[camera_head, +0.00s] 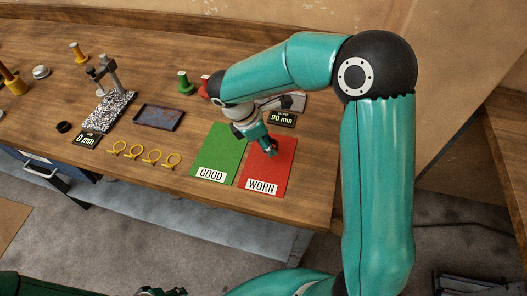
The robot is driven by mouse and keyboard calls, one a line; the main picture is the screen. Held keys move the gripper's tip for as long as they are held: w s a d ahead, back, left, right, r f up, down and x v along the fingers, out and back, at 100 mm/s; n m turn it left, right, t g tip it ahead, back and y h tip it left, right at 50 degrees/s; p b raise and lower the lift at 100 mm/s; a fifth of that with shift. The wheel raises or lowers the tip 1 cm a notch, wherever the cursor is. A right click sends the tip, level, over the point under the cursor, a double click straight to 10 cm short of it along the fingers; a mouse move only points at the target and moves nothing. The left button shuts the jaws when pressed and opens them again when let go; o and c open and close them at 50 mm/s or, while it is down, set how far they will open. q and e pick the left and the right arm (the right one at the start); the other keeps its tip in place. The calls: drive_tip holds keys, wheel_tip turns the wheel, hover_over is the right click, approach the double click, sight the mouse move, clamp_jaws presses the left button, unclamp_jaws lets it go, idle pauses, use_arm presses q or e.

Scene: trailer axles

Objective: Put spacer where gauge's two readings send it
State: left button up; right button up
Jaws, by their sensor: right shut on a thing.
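My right gripper (269,148) points down over the red WORN mat (276,171), near its upper left part. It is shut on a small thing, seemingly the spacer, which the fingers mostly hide. The green GOOD mat (220,152) lies directly left of the red one. A gauge stand (115,80) on a speckled plate (103,114) stands at the left, with a display (87,139) reading 0 mm. Another display (281,119) behind the red mat reads 90 mm. My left gripper (160,292) barely shows at the bottom edge; its fingers cannot be made out.
Several yellow rings (134,151) lie along the bench's front. A dark tray (158,117) lies behind them. A black ring-like piece (63,127) lies left of the 0 mm display. Green (184,85) and red (206,85) posts stand behind the mats. Bare wood lies below the mats.

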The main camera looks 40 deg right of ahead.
sight(266, 158)
drive_tip(key=shift+f, duration=2)
drive_tip(key=shift+f, duration=0.15)
drive_tip(key=o, duration=1.3)
drive_tip(key=shift+c, duration=0.2)
drive_tip(key=v, duration=1.2)
drive_tip(key=shift+b, duration=0.4)
drive_tip(key=shift+a, duration=0.1)
